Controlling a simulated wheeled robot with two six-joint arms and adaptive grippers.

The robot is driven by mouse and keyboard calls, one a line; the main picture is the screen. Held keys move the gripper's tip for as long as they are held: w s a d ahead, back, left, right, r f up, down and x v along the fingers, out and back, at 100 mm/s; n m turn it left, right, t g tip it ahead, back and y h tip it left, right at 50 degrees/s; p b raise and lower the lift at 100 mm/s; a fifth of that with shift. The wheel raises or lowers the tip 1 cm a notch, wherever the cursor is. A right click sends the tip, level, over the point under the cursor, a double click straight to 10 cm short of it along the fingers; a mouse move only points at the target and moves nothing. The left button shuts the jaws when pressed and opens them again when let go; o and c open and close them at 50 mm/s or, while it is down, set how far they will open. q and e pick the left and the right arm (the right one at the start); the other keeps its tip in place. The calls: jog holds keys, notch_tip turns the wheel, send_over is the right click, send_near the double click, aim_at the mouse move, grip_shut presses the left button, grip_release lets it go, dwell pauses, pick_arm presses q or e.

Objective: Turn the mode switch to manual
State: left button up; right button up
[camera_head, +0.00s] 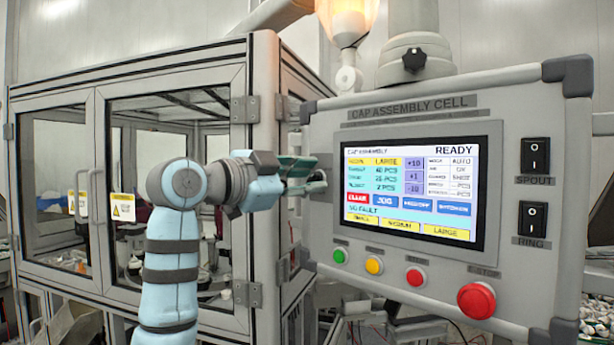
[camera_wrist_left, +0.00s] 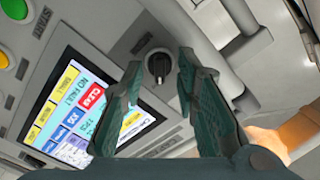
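The mode switch looks to be the black rotary knob (camera_wrist_left: 158,66) on a grey face of the control panel, seen in the left wrist view. It has a light pointer mark; I cannot read its label. My left gripper (camera_wrist_left: 160,70) is open, with one dark green finger on each side of the knob in that view. Whether the fingers touch it is unclear. In the head view my left gripper (camera_head: 303,175) is at the panel's left edge, and the knob is hidden. The touchscreen (camera_head: 415,190) reads READY, with a mode line showing AUTO. My right gripper is not in view.
The control panel (camera_head: 545,270) carries a green button (camera_head: 339,256), a yellow button (camera_head: 374,265), a red button (camera_head: 415,277) and a larger red stop button (camera_head: 477,300). Two black rocker switches, SPOUT (camera_head: 535,155) and RING (camera_head: 532,219), are at right. A glazed enclosure (camera_head: 250,150) stands behind my left arm.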

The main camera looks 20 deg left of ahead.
pick_arm(q)
grip_shut()
jog(key=shift+n, duration=0.4)
jog(key=n+p, duration=0.1)
jog(key=n, duration=0.1)
jog(key=shift+r+n, duration=0.15)
jog(key=shift+n, duration=0.25)
jog(key=n, duration=0.4)
jog(key=shift+a+r+p, duration=0.1)
jog(key=shift+p, duration=0.25)
jog(key=n, duration=0.5)
jog(key=shift+w+a+n+p, duration=0.1)
jog(key=shift+n+p, duration=0.25)
jog(key=shift+n, duration=2.35)
